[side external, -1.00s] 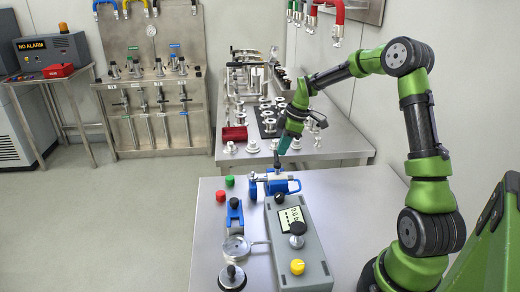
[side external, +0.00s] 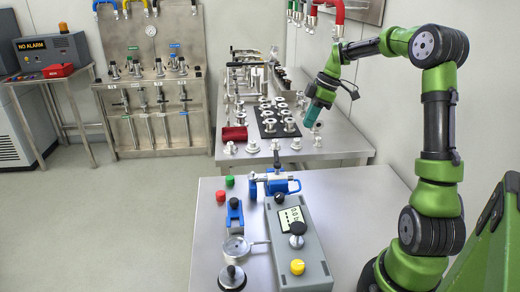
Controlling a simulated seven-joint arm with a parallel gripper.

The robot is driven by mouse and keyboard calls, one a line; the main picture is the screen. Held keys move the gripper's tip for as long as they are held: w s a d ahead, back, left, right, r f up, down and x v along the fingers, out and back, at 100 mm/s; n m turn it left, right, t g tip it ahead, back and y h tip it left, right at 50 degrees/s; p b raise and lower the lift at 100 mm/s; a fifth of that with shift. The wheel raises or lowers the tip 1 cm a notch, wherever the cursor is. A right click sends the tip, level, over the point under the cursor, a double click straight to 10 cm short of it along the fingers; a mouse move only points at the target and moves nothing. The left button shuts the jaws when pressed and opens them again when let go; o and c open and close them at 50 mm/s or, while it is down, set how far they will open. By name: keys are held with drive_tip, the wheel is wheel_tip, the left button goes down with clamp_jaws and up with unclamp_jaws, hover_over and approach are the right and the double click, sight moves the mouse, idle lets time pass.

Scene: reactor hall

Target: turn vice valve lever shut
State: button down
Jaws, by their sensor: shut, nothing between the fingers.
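A blue vice (side external: 278,183) stands at the back of the near table and holds a small metallic valve. A dark lever (side external: 277,160) sticks up from the valve, roughly upright in this view. My gripper (side external: 310,120), with its teal body, hangs up and to the right of the lever, clear of it. Its fingers are shut and empty. The fingertips are small and hard to make out against the far bench. The exact lever angle relative to the valve body is hard to tell.
A grey control box (side external: 312,262) with a display, dark knobs and a yellow knob is in front of the vice. A blue clamp (side external: 235,216), a gauge (side external: 236,248), and red (side external: 230,181) and green caps stand left. The far bench (side external: 342,140) carries metal fittings.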

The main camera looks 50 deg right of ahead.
sight(277, 159)
drive_tip(key=w+a+f+t, duration=0.1)
drive_tip(key=w+a+f, duration=0.3)
drive_tip(key=f, duration=0.6)
drive_tip(key=shift+w+y, duration=0.4)
drive_tip(key=shift+w, duration=0.1)
drive_tip(key=shift+a, duration=0.1)
drive_tip(key=shift+w+a+r+n, duration=0.1)
drive_tip(key=shift+w+a+n, duration=0.3)
drive_tip(key=shift+w+n, duration=0.3)
drive_tip(key=shift+y, duration=0.3)
drive_tip(key=shift+s, duration=0.1)
